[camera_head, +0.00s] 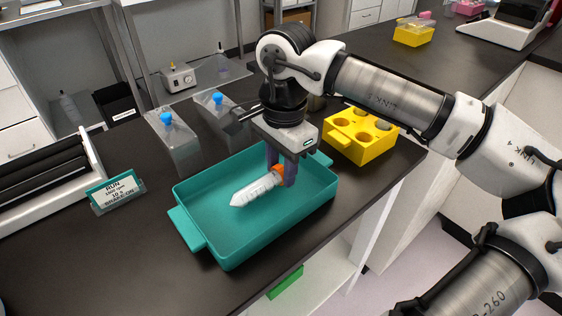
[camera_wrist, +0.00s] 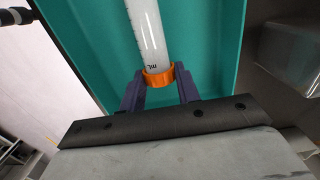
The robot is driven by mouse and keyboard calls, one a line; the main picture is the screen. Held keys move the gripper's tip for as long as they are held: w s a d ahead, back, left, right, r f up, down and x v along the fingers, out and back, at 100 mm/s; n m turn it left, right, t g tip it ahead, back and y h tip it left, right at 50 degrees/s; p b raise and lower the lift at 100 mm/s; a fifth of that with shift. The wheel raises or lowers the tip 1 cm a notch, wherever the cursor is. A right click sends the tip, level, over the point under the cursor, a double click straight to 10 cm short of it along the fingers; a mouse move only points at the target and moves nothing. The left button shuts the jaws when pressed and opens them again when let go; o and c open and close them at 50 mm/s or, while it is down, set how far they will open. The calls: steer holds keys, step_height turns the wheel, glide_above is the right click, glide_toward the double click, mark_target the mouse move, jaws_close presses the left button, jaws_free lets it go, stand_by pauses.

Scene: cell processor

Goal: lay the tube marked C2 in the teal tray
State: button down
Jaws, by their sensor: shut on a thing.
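A white conical tube (camera_head: 255,189) with an orange cap (camera_head: 278,171) lies nearly level within the teal tray (camera_head: 216,251), its tip toward the left. No C2 mark can be read on it. My gripper (camera_head: 283,178) points down into the tray and is shut on the tube at its capped end. In the wrist view the orange cap (camera_wrist: 159,77) sits between the fingers (camera_wrist: 160,88), and the tube body (camera_wrist: 147,30) runs away over the teal floor. I cannot tell whether the tube touches the tray floor.
A yellow rack (camera_head: 362,146) with round holes stands right of the tray, close to it. Clear holders with blue knobs (camera_head: 167,118) stand behind. A sign reading RUN (camera_head: 117,191) and a roller device (camera_head: 45,178) are at left. The dark bench front left is clear.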

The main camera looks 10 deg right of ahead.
steer(key=shift+f, duration=0.15)
steer(key=c, duration=0.9)
jaws_free()
steer(key=shift+c, duration=0.2)
step_height(320, 180, up, 14)
steer(key=p, duration=0.1)
steer(key=shift+d, duration=0.25)
steer(key=shift+w+f, duration=0.1)
